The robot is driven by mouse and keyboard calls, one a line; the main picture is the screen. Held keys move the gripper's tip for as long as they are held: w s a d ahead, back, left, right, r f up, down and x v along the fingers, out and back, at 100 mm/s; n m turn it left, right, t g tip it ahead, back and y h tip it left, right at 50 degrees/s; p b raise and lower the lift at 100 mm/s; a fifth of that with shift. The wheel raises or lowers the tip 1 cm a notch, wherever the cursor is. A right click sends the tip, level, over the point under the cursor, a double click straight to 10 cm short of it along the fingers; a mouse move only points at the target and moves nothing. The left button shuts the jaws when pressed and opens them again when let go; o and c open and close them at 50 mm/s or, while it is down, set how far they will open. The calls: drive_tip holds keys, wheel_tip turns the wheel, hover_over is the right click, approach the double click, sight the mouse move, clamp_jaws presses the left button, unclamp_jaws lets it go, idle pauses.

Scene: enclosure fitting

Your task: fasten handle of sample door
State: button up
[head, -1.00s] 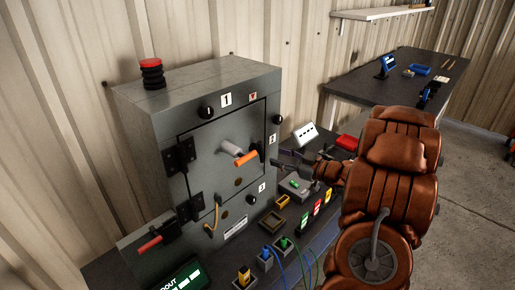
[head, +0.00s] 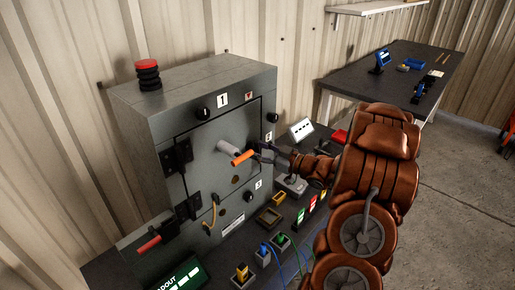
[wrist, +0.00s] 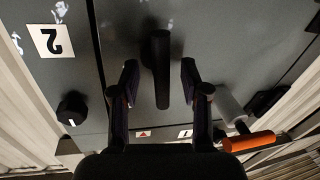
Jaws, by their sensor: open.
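The grey door (head: 208,132) is set in the front of a grey metal enclosure and looks closed, with hinges on its left. A black bar handle (wrist: 161,70) shows in the wrist view, standing out from the panel. My gripper (head: 264,153) is open at the door's right edge. In the wrist view its two fingers (wrist: 160,84) stand on either side of the black handle, with gaps on both sides. In the head view my gripper mostly hides this handle. An orange grip (head: 243,158) on a pale cylinder sticks out from the door, close to my fingers.
Black knobs (head: 203,114) sit on the enclosure front. A red-topped black stack (head: 148,75) stands on the enclosure. A dark table (head: 398,72) stands behind right.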

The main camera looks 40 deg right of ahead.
drive_tip(key=shift+w+a, duration=0.1)
drive_tip(key=shift+w, duration=0.15)
clamp_jaws()
idle(0.3)
